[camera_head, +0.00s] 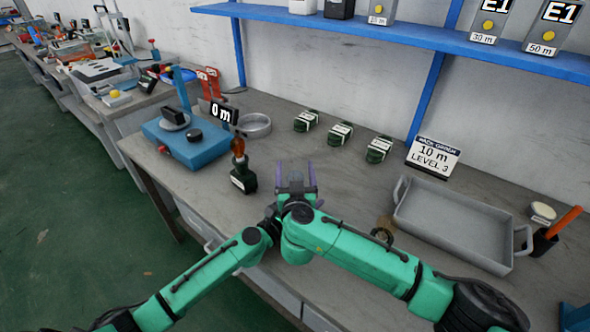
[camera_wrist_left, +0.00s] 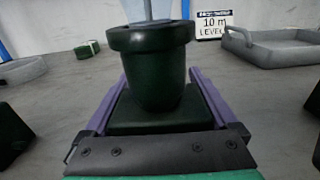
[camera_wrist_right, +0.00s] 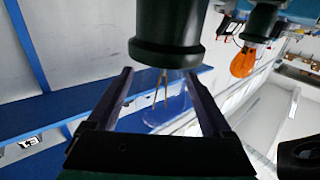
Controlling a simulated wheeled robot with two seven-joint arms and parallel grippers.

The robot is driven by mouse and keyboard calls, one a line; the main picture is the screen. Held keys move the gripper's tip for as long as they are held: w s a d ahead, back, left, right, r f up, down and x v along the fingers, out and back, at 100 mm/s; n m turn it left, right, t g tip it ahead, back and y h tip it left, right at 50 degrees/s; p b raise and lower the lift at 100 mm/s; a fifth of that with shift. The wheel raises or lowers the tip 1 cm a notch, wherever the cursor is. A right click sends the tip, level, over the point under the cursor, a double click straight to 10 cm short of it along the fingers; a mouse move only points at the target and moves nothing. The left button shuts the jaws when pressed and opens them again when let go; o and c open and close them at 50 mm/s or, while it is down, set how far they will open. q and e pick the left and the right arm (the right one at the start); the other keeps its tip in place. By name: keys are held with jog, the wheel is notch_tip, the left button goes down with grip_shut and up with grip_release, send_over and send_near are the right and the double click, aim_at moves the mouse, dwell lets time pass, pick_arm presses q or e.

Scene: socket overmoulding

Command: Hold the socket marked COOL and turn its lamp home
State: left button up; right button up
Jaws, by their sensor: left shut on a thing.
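A dark green socket (camera_wrist_left: 150,85) stands upright between the purple fingers of my left gripper (camera_wrist_left: 160,74), which is shut on it. A clear glass lamp (camera_wrist_left: 150,10) sits in its mouth, cut off by the frame top. In the right wrist view the clear lamp (camera_wrist_right: 165,98), its filament showing, is between the spread fingers of my right gripper (camera_wrist_right: 158,73); the socket (camera_wrist_right: 165,35) is at the top there. No finger visibly presses the glass. In the head view my right gripper (camera_head: 297,182) hides the socket and lamp. No COOL marking is readable.
An amber lamp (camera_head: 238,148) in a dark socket stands left of my grippers. Several dark green pieces with white labels, one of them nearest the sign (camera_head: 378,149), lie behind. A grey tray (camera_head: 408,217) is at right; a blue device (camera_head: 190,150) with a 0 m sign is at left.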

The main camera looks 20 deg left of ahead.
jog(key=v, duration=1.2)
pick_arm(q)
jog(key=o, duration=1.1)
jog(key=shift+s, duration=0.1)
